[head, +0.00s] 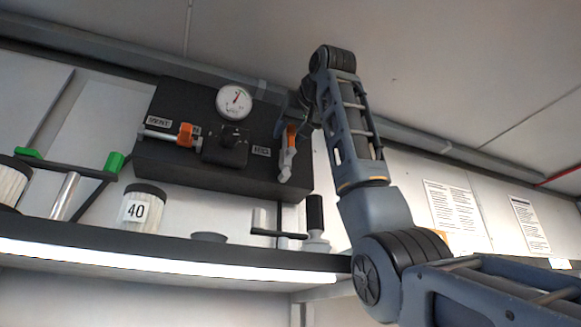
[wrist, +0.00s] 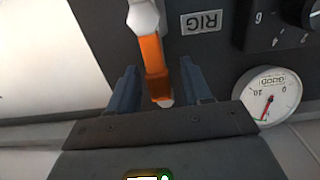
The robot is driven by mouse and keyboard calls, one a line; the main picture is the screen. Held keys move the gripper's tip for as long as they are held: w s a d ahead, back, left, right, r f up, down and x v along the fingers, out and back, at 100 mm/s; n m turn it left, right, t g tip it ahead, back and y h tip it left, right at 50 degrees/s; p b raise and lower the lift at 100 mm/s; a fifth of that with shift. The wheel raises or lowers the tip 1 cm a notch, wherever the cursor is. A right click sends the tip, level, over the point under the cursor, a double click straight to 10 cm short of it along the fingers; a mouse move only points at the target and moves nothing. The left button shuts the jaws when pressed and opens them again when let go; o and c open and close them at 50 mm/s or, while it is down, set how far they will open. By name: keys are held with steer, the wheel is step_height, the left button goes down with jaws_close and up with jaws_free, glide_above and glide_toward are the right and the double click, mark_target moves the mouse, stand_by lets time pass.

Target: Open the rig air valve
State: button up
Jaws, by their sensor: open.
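The rig air valve is on the right end of a black panel (head: 190,165), with a silver body (head: 286,165) and an orange lever (head: 291,135). In the wrist view the orange lever (wrist: 153,68) hangs from its silver pivot (wrist: 143,17), beside a label reading RIG (wrist: 201,22). My gripper (wrist: 160,85) is open, with one dark blue finger on each side of the lever. A gap shows between each finger and the lever. In the head view my gripper (head: 295,108) is by the lever's upper end, partly hidden by my arm.
The panel also carries a pressure gauge (head: 234,101), a black knob (head: 234,137) and a vent valve with an orange handle (head: 186,135). A ceiling beam runs above.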

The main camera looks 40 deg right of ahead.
steer(key=b+v, duration=0.2)
steer(key=v, duration=0.5)
steer(key=shift+s+b, duration=0.35)
steer(key=shift+s, duration=0.05)
steer(key=shift+a, duration=0.15)
